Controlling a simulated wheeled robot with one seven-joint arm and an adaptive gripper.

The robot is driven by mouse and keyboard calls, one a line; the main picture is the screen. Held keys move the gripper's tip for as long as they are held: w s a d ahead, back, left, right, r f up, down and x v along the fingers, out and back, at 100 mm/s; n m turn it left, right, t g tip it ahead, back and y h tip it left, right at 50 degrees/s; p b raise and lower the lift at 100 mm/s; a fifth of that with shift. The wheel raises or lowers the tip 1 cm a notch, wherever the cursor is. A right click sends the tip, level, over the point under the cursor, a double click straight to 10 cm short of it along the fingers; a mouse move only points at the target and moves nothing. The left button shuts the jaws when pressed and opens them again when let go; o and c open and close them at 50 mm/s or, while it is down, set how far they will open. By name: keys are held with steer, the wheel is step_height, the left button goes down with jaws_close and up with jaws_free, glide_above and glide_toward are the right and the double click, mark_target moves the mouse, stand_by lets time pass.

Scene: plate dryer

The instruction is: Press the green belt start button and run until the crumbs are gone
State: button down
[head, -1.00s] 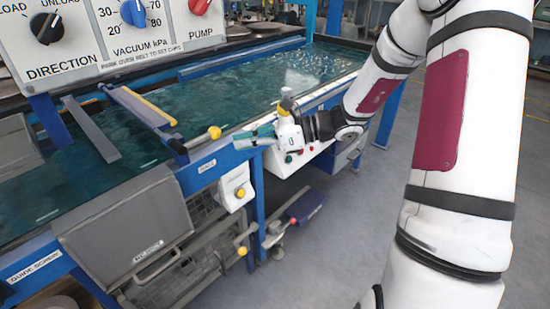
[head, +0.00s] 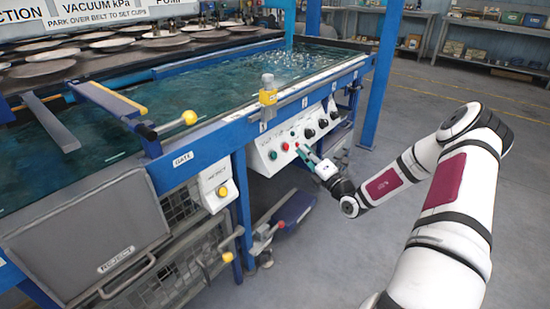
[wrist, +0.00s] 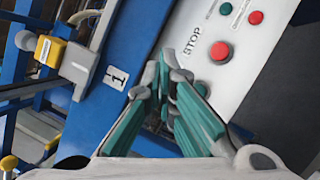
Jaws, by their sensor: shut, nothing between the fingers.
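The white control panel (head: 262,160) on the side of the blue frame carries a green button (head: 273,155), red buttons and black knobs. My gripper (head: 301,149) is shut and empty in front of this panel, right of the green button. In the wrist view my gripper (wrist: 158,72) shows with its teal fingers together, beside a big red STOP button (wrist: 221,51). A small green button (wrist: 226,8) is near the top there. The fingers hide part of the panel; contact cannot be told. Pale specks show on the belt (head: 215,85), mostly at its far end.
Open floor (head: 400,120) lies to the right.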

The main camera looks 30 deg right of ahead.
mark_target(274, 156)
steer(key=w+a+f+b, duration=0.2)
steer(key=w+f+b, duration=0.2)
steer(key=w, duration=0.3)
steer(key=shift+w+a+f+b, duration=0.2)
steer(key=shift+a+b, duration=0.15)
steer(key=shift+b, duration=0.15)
steer(key=shift+a, duration=0.1)
stand_by(1.4)
steer(key=shift+w+f, duration=0.2)
steer(key=shift+w, duration=0.05)
steer(key=shift+w+a+f, duration=0.2)
steer(key=shift+w, duration=0.2)
stand_by(0.7)
stand_by(0.4)
steer(key=shift+s+d+r+p, duration=0.25)
steer(key=shift+s+r+p, duration=0.2)
steer(key=shift+s+p, duration=0.45)
steer(key=shift+w, duration=0.15)
